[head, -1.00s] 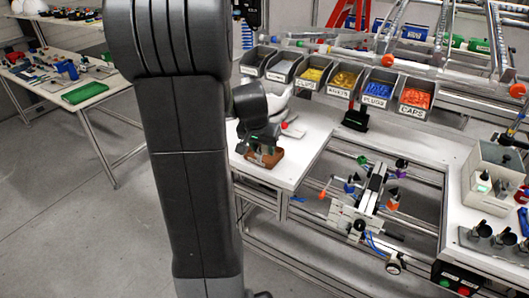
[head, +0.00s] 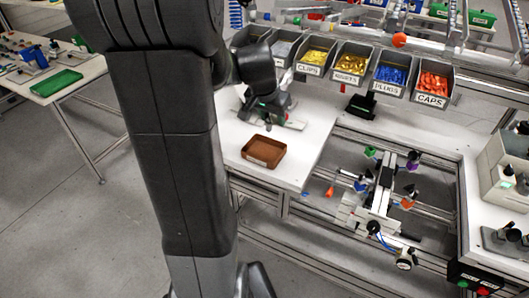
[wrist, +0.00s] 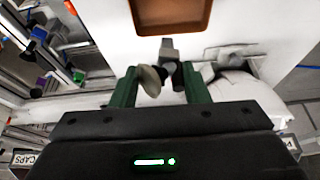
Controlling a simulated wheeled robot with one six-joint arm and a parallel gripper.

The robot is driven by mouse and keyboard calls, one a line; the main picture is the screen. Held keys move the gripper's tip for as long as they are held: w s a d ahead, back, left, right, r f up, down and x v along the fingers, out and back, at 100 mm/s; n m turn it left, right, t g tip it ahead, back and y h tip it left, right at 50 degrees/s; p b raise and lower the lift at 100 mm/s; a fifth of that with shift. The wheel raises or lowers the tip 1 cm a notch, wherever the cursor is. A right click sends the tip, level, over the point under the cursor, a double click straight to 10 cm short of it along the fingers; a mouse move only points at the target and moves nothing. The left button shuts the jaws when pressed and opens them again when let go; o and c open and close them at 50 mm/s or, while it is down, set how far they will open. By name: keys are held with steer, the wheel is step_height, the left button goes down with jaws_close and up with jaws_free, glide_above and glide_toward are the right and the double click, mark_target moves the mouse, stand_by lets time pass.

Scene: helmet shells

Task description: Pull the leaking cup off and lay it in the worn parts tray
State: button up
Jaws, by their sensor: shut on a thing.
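My gripper (wrist: 158,84) has its two green fingers closed around a small grey-beige piece (wrist: 150,78) with a flared end. I cannot tell for sure whether this is the leaking cup. In the head view my gripper (head: 266,112) is low over the white bench, just behind the brown tray, and its fingertips are hidden. The brown tray (head: 246,155) looks empty; its rim also shows ahead of the fingers in the wrist view (wrist: 136,22). The fixture (head: 378,195) bears green (head: 370,152), blue (head: 360,186), purple (head: 411,164) and orange (head: 407,203) cups.
Labelled bins (head: 350,68) line the back of the bench. A grey T-shaped part (wrist: 168,48) is just ahead of the fingers. A white shell (wrist: 235,85) lies beside my gripper. An orange cone (head: 330,191) sits left of the fixture.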

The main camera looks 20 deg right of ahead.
mark_target(270, 124)
steer(key=shift+w+f+b, duration=0.1)
steer(key=shift+f+b, duration=1.25)
steer(key=shift+f, duration=1.05)
steer(key=o, duration=1.1)
steer(key=shift+c, duration=0.2)
steer(key=shift+r, duration=0.15)
steer(key=b+v, duration=0.1)
steer(key=v, duration=1.2)
steer(key=shift+r, duration=0.35)
steer(key=shift+f, duration=0.1)
